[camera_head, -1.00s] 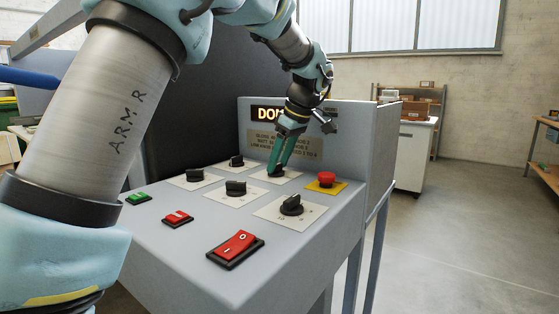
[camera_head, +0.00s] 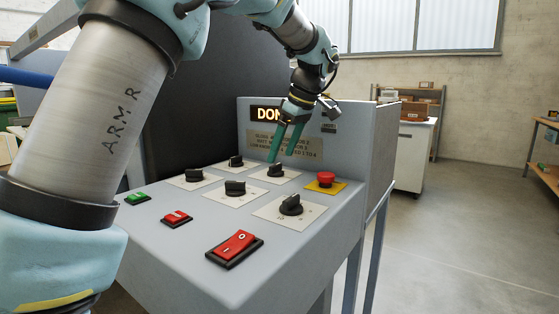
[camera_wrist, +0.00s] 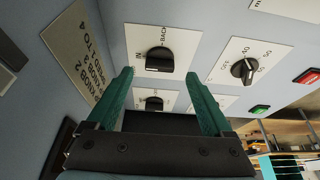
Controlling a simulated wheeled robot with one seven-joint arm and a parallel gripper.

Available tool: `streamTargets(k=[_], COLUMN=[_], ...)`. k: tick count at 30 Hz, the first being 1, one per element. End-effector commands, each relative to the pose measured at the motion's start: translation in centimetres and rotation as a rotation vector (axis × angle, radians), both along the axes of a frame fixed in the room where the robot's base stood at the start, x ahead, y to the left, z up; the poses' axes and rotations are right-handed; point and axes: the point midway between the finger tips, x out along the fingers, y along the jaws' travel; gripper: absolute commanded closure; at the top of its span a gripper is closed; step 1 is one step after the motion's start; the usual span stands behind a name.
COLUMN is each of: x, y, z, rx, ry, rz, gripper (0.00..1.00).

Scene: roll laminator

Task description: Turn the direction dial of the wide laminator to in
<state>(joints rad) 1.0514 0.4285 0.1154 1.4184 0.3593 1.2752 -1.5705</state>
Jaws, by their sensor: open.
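The direction dial (camera_head: 277,171) is a black knob on a pale plate in the back row of the sloping panel, nearest the upright sign board. In the wrist view the dial (camera_wrist: 159,60) shows with the words IN and BACK on its plate; the knob's pointer is too small to read with certainty. My gripper (camera_head: 284,157) has two green fingers pointing down, just above the dial and apart from it. In the wrist view my gripper (camera_wrist: 160,78) is open and empty, its fingertips spread to either side below the dial.
Other black dials (camera_head: 236,188) stand close by, and a red mushroom button (camera_head: 326,179) is right of the direction dial. A red rocker switch (camera_head: 235,248), a red button (camera_head: 177,218) and a green button (camera_head: 138,198) lie at the front. The sign board's display (camera_head: 266,114) is partly hidden.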

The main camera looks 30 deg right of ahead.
Motion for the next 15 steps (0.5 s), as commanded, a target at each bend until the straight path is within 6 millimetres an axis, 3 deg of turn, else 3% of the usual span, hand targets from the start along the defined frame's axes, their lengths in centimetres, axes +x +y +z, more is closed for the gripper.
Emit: streamTargets(k=[9,15], x=[-1.9,-2.4], y=[-1.2,-1.4], z=[5.4,6.8], rx=[-0.004,-0.002], ry=[-0.001,0.000], rz=[0.001,0.001], gripper=[0.15,0.15])
